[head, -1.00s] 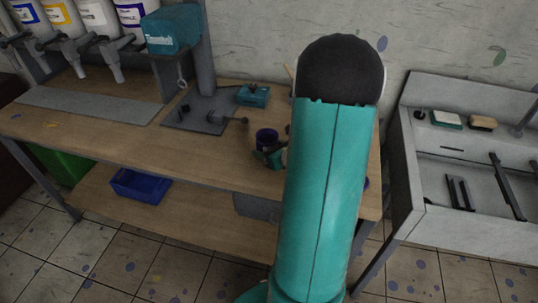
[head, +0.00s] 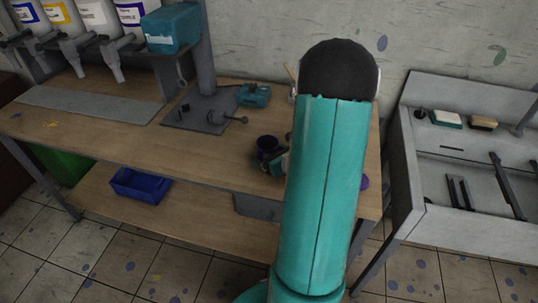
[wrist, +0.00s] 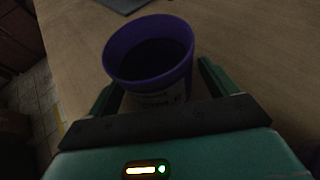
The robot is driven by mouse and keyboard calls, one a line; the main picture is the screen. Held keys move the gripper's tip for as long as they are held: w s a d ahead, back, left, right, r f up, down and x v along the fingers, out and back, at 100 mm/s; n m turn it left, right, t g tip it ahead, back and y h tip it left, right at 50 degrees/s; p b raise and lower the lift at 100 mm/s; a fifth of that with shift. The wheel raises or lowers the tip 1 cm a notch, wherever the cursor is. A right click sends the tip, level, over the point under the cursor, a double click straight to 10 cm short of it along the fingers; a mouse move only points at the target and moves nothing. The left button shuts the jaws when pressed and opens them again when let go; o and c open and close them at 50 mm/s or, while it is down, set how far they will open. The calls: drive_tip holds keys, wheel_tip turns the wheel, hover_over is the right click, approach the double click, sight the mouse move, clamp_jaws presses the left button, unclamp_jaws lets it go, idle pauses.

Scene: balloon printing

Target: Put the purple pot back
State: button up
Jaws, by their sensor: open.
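The purple pot (head: 267,142) is near the front of the wooden workbench (head: 120,155), left of my arm in the head view. It has a white label with dark lettering and a dark inside. In the wrist view the pot (wrist: 150,85) is between the two teal fingers, with its open mouth toward the camera. My gripper (wrist: 157,82) is open around its lower part; the body of the gripper hides the pot's base. In the head view my gripper (head: 272,158) is small and partly hidden by my arm.
A grey plate with a stand (head: 205,112) and a small teal device (head: 254,95) sit behind the pot. Several dispensers (head: 100,30) hang at the back left. A blue bin (head: 140,186) is on the lower shelf. A sink (head: 470,175) stands to the right.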

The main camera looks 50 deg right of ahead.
drive_tip(key=shift+r, duration=0.2)
drive_tip(key=v, duration=1.2)
drive_tip(key=shift+f, duration=0.1)
drive_tip(key=w+a+r+n+g+y, duration=0.2)
drive_tip(key=w+a+r+n+y, duration=0.15)
drive_tip(key=a+n, duration=0.6)
drive_tip(key=w+a+r+n+g+y, duration=0.4)
drive_tip(key=a+n, duration=0.3)
drive_tip(key=a, duration=0.5)
drive_tip(key=s+a+r+n+h, duration=0.2)
drive_tip(key=s+a+r+n, duration=0.2)
drive_tip(key=n, duration=0.6)
drive_tip(key=s+a+r+n+g+h, duration=0.1)
drive_tip(key=s+a+r+n+h, duration=0.2)
drive_tip(key=a+r+n, duration=0.3)
drive_tip(key=s+a+n, duration=0.1)
drive_tip(key=a+n, duration=0.1)
drive_tip(key=n, duration=0.3)
drive_tip(key=shift+g, duration=0.3)
drive_tip(key=shift+s+d+h, duration=0.15)
drive_tip(key=shift+d+h, duration=0.05)
drive_tip(key=shift+h, duration=0.05)
